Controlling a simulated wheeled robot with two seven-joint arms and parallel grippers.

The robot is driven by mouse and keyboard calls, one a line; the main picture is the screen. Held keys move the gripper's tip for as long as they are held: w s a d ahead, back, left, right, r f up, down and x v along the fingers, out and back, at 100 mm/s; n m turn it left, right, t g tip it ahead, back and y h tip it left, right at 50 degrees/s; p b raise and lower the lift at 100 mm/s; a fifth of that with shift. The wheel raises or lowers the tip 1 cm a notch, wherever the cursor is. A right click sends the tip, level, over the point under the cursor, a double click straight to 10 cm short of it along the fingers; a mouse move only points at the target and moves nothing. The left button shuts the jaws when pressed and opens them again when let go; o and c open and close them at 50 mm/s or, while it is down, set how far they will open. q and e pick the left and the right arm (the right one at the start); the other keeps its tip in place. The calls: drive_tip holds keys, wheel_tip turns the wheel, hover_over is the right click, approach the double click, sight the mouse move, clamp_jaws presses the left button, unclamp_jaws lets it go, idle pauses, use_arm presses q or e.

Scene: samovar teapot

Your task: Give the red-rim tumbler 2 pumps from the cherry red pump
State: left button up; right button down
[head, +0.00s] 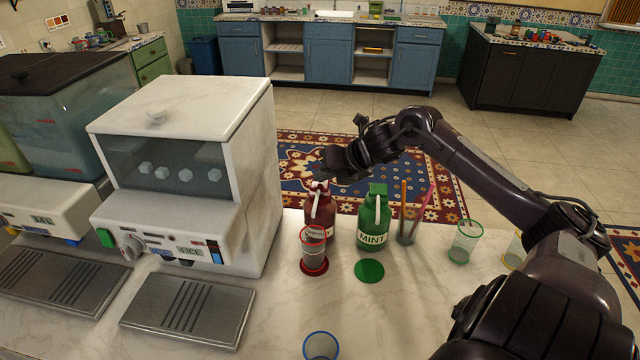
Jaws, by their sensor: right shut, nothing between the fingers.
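The cherry red pump bottle (328,214) stands on the pale counter, right of the white ice machine. The red-rim tumbler (312,252) stands upright on a red round pad (315,269) just in front of the bottle and hides part of its label. The bottle's pale spout points forward, above the tumbler. My right gripper (321,177) is shut and empty, at the top of the red pump. Whether it touches the pump head cannot be told. My left gripper is not in view.
A green MINT pump bottle (372,234) stands close on the right, behind a green pad (369,271). A holder with straws (405,238), a green-rim tumbler (465,243) and a yellow-rim tumbler (514,252) stand further right. A blue-rim tumbler (321,346) is in front. The white ice machine (190,180) is left.

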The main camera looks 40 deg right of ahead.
sight(324, 185)
drive_tip(key=shift+s+a+f+b, duration=0.15)
drive_tip(key=shift+f+b, duration=0.5)
drive_tip(key=shift+f, duration=0.35)
idle(0.6)
drive_tip(key=shift+r, duration=0.15)
drive_tip(key=shift+r+p, duration=0.9)
drive_tip(key=shift+r, duration=0.55)
drive_tip(key=shift+w+r, duration=0.2)
drive_tip(key=shift+r, duration=0.05)
drive_tip(key=shift+r+p, duration=1.65)
drive_tip(key=shift+r, duration=0.55)
